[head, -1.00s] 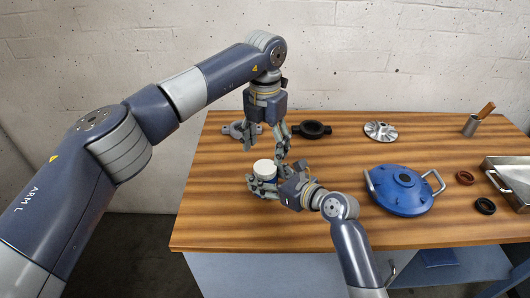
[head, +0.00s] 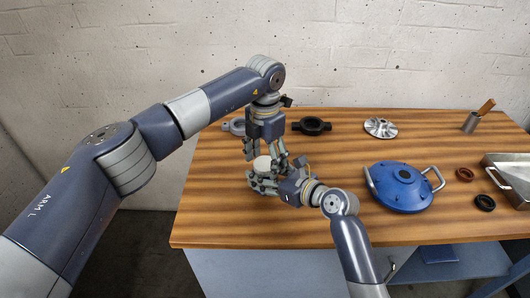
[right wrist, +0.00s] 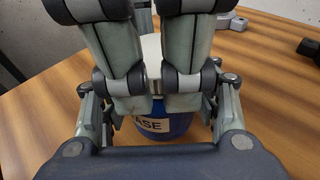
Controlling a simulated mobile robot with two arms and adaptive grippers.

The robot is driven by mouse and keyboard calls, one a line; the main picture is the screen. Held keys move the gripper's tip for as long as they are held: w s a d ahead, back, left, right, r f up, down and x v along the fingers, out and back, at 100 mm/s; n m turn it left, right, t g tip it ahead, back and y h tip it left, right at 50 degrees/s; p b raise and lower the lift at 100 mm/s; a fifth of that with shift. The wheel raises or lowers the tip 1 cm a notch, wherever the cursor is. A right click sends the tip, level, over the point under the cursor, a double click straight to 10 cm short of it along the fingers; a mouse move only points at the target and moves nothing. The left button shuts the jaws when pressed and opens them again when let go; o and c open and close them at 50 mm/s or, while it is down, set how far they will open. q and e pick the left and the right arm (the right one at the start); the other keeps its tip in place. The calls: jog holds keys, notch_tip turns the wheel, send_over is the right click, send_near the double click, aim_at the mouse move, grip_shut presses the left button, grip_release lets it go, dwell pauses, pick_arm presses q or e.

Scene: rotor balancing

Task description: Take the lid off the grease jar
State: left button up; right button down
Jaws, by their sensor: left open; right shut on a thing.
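The grease jar (right wrist: 180,126) is blue with a pale label, of which the letters "ASE" show in the right wrist view. Its white lid (head: 262,163) is on top and also shows between fingers in that view (right wrist: 151,52). My right gripper (head: 264,184) is shut on the jar's body from the side, low over the table. My left gripper (head: 267,157) points down from above, open, with its fingers around or right beside the lid. In the right wrist view its fingers (right wrist: 155,95) hide much of the jar and lid. Whether they touch the lid cannot be told.
A blue round cover with two handles (head: 401,190) stands right of my right arm. Two rings, a cup and a metal tray (head: 507,158) lie right. The table's front left is clear.

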pick_arm(q)
jog(key=c, duration=1.1)
jog(key=shift+n, duration=1.7)
jog(key=o, duration=1.2)
